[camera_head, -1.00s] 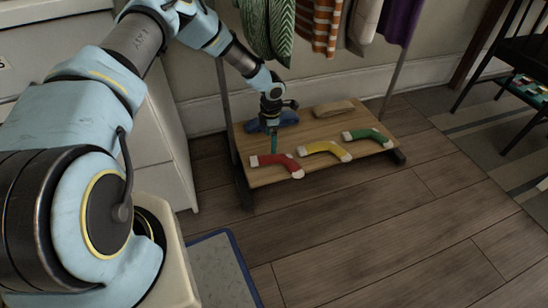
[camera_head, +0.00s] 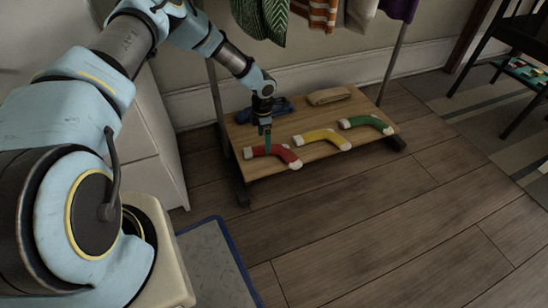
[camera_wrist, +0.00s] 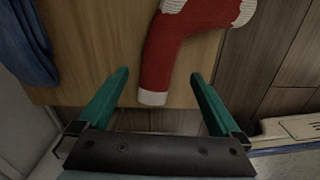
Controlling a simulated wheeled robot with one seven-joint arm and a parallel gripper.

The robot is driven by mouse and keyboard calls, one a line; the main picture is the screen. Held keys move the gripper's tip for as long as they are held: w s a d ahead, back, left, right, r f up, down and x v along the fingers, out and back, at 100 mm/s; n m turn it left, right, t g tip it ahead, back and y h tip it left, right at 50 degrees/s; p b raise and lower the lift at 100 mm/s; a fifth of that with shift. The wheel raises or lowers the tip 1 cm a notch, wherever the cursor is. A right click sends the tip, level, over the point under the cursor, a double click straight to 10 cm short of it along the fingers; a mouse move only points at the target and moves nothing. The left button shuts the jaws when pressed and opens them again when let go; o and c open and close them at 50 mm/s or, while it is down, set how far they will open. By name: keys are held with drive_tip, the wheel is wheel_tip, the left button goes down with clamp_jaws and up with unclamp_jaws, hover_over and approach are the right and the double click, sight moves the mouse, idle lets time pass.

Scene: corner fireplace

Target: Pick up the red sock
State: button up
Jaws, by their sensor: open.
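The red sock (camera_head: 274,153) lies on the low wooden shelf (camera_head: 352,108) at its front left, with white patches at toe, heel and cuff. In the wrist view the red sock (camera_wrist: 178,50) runs up from its white cuff, which lies between and just beyond my fingertips. My gripper (camera_head: 265,140) points down over the sock's left part. In the wrist view my gripper (camera_wrist: 157,80) has its two green fingers spread wide, with nothing held. Whether the fingers touch the shelf cannot be told.
A yellow sock (camera_head: 322,138) and a green sock (camera_head: 367,124) lie to the right on the shelf. Folded blue cloth (camera_head: 278,108) and a tan bundle (camera_head: 328,96) lie behind. Clothes hang above, and a rack post (camera_head: 393,65) stands right. Open floor lies in front.

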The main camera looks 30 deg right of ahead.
drive_tip(key=shift+d+f+b, duration=0.1)
drive_tip(key=shift+f+b, duration=2.5)
drive_tip(key=shift+b, duration=0.05)
drive_tip(key=shift+r, duration=0.1)
drive_tip(key=shift+c, duration=0.2)
drive_tip(key=c, duration=1.4)
drive_tip(key=shift+o, duration=0.2)
drive_tip(key=shift+r, duration=0.15)
